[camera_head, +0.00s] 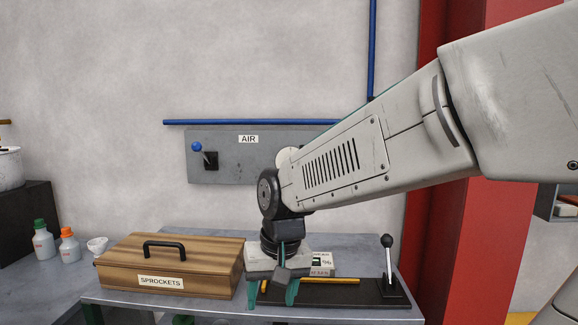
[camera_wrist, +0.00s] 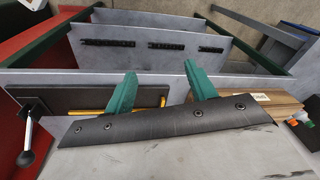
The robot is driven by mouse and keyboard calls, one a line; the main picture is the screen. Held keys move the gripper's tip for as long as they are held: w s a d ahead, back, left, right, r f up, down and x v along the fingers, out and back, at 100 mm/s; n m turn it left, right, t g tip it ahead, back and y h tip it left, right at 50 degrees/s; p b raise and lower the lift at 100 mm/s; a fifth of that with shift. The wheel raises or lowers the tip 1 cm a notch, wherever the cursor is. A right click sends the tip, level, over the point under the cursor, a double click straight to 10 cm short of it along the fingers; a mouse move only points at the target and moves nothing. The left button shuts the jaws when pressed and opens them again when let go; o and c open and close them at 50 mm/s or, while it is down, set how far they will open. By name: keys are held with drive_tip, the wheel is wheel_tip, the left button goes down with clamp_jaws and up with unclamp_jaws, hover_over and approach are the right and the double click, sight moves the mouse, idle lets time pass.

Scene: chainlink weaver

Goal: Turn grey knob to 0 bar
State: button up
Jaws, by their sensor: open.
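The grey panel marked AIR (camera_head: 230,168) is on the wall behind the bench. Its left part shows a lever with a blue ball (camera_head: 197,147). My arm covers the panel's right part, and I see no grey knob or pressure reading in either view. A pale round edge shows behind my arm's joint; I cannot tell what it is. My gripper (camera_head: 272,291) is open, pointing down over the bench, below the panel and right of the wooden box. Its teal fingers (camera_wrist: 160,72) are apart and empty in the wrist view.
The wooden SPROCKETS box (camera_head: 120,266) stands left of my gripper. A black plate with a black-knobbed lever (camera_head: 388,262) and a yellow rod (camera_head: 330,281) is close on the right. Bottles (camera_head: 69,246) stand far left. A red column (camera_head: 455,240) rises at right.

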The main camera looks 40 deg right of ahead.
drive_tip(key=w+d+r+m+t+h, duration=0.1)
drive_tip(key=w+d+m+t+h, duration=0.15)
drive_tip(key=w+d+m, duration=0.7)
drive_tip(key=w+d+m+t+h, duration=0.1)
drive_tip(key=w+d+m+t, duration=0.4)
drive_tip(key=w, duration=0.7)
drive_tip(key=w+d+r+m+t+h, duration=0.45)
drive_tip(key=d+r+m+h, duration=0.45)
drive_tip(key=d+r+m, duration=0.6)
drive_tip(key=w+d+f, duration=0.1)
drive_tip(key=w+d, duration=0.2)
drive_tip(key=w, duration=0.3)
drive_tip(key=shift+w+d+f+m+g, duration=0.2)
drive_tip(key=shift+m+g, duration=0.1)
drive_tip(key=shift+m, duration=0.15)
drive_tip(key=c, duration=1)
